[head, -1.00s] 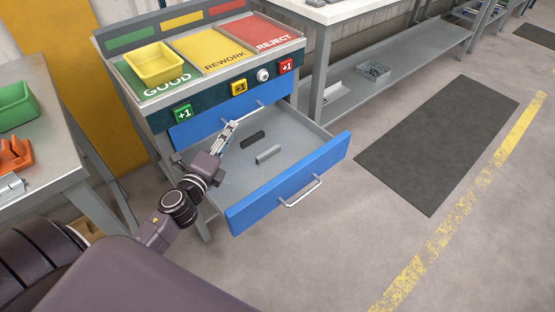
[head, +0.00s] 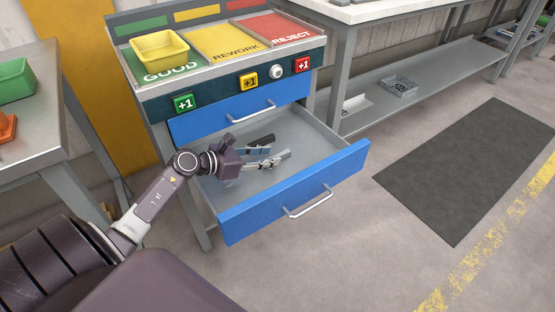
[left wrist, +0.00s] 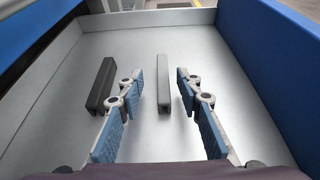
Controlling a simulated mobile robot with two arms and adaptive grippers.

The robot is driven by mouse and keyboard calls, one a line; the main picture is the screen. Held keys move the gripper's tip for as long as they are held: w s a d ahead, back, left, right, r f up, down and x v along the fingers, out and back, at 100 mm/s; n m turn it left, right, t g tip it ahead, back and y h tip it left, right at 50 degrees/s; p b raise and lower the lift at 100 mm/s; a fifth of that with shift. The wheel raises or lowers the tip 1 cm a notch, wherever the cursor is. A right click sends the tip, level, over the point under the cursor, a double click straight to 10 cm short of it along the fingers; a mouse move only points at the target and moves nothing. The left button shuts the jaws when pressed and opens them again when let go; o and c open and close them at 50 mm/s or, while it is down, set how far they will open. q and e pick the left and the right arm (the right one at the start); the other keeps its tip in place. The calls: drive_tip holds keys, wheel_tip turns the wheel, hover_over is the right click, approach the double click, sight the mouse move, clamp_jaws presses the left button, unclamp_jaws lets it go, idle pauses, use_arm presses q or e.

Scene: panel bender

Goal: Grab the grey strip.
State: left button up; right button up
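The grey strip (left wrist: 162,82) lies on the floor of the open drawer (head: 322,189). In the left wrist view it lies ahead, between the lines of my two fingers. It also shows in the head view (head: 283,155), just beyond my fingertips. A black strip (left wrist: 101,84) lies to its left, partly behind my left finger in the wrist view. My left gripper (left wrist: 160,78) is open and low inside the drawer, fingers on either side of the grey strip's near part; the head view shows it too (head: 270,156). Whether a finger touches a strip I cannot tell. My right gripper is not in view.
The blue drawer front (head: 295,195) and the drawer's side walls bound the space. The closed blue drawer (head: 240,115) is above. A yellow bin (head: 159,50) stands on GOOD. A bench with a green bin (head: 15,80) is at left.

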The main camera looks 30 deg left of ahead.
sight(279, 154)
use_arm(q)
drive_tip(key=x, duration=0.5)
drive_tip(key=shift+d+r+b, duration=0.2)
drive_tip(key=shift+d+b, duration=0.05)
drive_tip(key=shift+b, duration=0.15)
drive_tip(key=shift+c, duration=0.2)
clamp_jaws()
